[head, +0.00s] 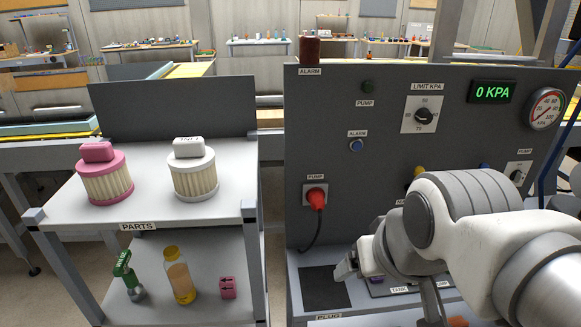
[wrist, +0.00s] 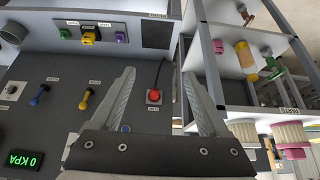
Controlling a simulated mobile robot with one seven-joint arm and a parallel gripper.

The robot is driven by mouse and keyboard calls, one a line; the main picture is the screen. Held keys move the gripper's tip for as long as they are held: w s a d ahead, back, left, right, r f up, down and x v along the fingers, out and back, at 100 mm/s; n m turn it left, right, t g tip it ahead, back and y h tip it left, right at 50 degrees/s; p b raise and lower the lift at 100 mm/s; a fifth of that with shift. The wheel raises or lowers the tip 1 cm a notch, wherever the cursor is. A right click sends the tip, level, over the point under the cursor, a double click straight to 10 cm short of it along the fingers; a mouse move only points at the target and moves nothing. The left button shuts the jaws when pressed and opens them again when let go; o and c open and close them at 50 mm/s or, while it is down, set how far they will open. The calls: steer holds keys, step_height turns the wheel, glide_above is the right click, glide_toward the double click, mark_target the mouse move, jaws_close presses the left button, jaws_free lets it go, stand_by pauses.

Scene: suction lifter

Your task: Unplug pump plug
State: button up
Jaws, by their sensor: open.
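The red pump plug (head: 316,198) sits in its socket on the dark panel, under a PUMP label. Its dark cord hangs down to the ledge. In the wrist view, which is turned around, the plug (wrist: 154,96) shows between the two fingers, seen end on and apart from them. My gripper (wrist: 158,68) is open and empty. In the head view my gripper (head: 347,268) is below and to the right of the plug, in front of the panel; my wrist hides part of it.
The panel holds a limit knob (head: 424,114), a 0 KPA display (head: 492,92), a round gauge (head: 545,109) and a blue alarm button (head: 356,145). A parts shelf (head: 140,212) at left carries pink (head: 106,180) and white (head: 194,173) filters. A dark square pad (head: 324,288) lies on the ledge.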

steer(key=w+f+t+b, duration=0.3)
steer(key=w+f+b, duration=0.3)
steer(key=w, duration=0.3)
steer(key=w+f+t+b, duration=0.3)
steer(key=w+f+b, duration=0.3)
steer(key=w, duration=0.4)
steer(key=t+b, duration=0.6)
steer(key=b, duration=0.3)
glide_toward(319, 206)
steer(key=w, duration=0.1)
steer(key=w+f, duration=0.1)
steer(key=w, duration=0.1)
steer(key=shift+w+f, duration=0.1)
steer(key=shift+w, duration=0.2)
steer(key=shift+w+r, duration=0.2)
steer(key=shift+w, duration=0.5)
steer(key=w, duration=0.5)
steer(key=shift+w+f, duration=0.15)
steer(key=shift+w, duration=1.15)
steer(key=shift+b, duration=1)
